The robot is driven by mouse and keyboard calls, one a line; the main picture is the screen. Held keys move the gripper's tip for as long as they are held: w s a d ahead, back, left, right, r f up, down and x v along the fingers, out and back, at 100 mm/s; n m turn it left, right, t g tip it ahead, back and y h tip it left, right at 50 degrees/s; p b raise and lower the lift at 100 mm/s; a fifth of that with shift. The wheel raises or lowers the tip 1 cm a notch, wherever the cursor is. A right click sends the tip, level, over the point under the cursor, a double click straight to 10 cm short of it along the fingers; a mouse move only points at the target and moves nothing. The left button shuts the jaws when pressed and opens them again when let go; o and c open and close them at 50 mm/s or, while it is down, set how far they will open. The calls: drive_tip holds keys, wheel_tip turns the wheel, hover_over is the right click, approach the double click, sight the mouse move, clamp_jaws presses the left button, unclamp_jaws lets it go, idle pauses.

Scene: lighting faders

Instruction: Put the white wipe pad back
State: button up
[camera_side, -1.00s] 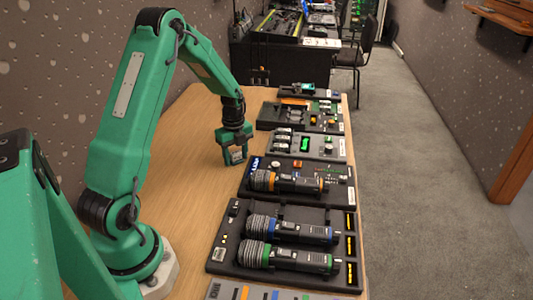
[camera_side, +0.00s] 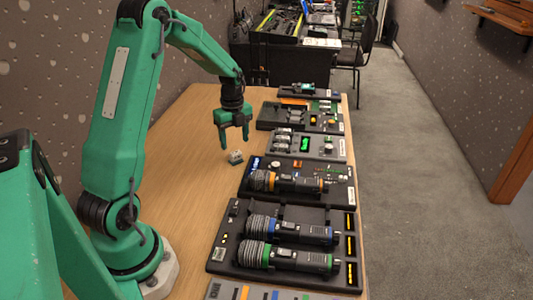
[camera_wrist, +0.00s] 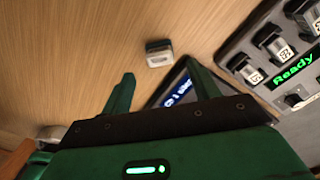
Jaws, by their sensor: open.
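The white wipe pad (camera_side: 235,157), a small white and grey block, sits on the bare wood of the table, left of the row of dark equipment panels. My gripper (camera_side: 234,142) hangs just above it, fingers pointing down, apart and empty. In the wrist view the pad (camera_wrist: 158,52) lies beyond the spread fingertips of my gripper (camera_wrist: 160,70), with wood grain around it. The pad does not touch the fingers.
A grey panel (camera_side: 335,146) with a green display stands right of the gripper. A black panel (camera_side: 285,198) holds an orange-ringed microphone (camera_side: 290,182); a nearer panel (camera_side: 212,262) holds a blue-ringed and a green-ringed one.

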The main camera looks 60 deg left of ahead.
sight(237, 153)
drive_tip(key=shift+r, duration=2.9)
drive_tip(key=shift+d+r, duration=0.1)
drive_tip(key=s+d+r+n+t+y, duration=0.1)
drive_tip(key=s+d+r+n, duration=0.3)
drive_tip(key=d, duration=0.3)
drive_tip(key=s+d+r+n+t, duration=0.2)
drive_tip(key=d+r+n, duration=0.2)
drive_tip(key=d+r, duration=0.3)
drive_tip(key=s+d+r+n+t, duration=0.1)
drive_tip(key=s+d+n+t, duration=0.1)
drive_tip(key=s+d+n, duration=0.7)
drive_tip(key=shift+s+n+t+h, duration=0.4)
drive_tip(key=shift+s+n, duration=0.1)
drive_tip(key=shift+s, duration=0.35)
